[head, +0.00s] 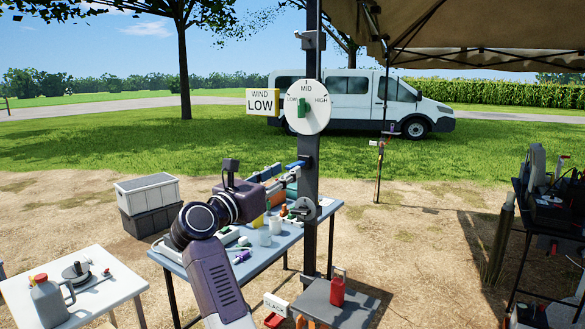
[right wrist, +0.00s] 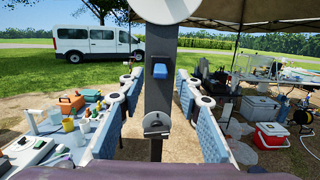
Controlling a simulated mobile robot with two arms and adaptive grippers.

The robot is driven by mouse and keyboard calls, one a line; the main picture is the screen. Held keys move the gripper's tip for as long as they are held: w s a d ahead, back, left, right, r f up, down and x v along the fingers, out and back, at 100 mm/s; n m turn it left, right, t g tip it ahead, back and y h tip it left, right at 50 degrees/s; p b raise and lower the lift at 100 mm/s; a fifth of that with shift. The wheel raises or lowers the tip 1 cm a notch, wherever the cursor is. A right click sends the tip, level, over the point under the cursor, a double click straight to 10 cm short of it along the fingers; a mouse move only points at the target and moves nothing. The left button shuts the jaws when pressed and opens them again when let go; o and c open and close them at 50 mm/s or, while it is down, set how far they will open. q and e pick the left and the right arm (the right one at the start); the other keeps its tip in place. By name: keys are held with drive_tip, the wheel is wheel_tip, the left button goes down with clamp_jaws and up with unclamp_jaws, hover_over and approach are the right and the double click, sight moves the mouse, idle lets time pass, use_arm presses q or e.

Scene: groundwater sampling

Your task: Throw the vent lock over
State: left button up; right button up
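A dark post stands in the middle of the head view. It bears a small grey round plate with a lever (head: 303,208), which I take for the vent lock but no label confirms it. The same plate, with a dark lever lying about level, shows in the right wrist view (right wrist: 156,124). A blue block (right wrist: 159,70) sits above it on the post. My right gripper (head: 284,181) is open and empty at the left of the post. In the right wrist view its blue-padded fingers (right wrist: 157,110) appear either side of the post. My left gripper is not in view.
A white dial (head: 307,120) with a green knob and a sign (head: 263,102) reading WIND LOW are higher on the post. A blue-grey table (head: 175,268) with bottles stands behind my right arm. A red object (head: 337,291) stands on a grey surface at the post's foot.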

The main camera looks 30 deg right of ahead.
drive_tip(key=v, duration=0.6)
drive_tip(key=shift+a, duration=0.3)
drive_tip(key=shift+s, duration=0.1)
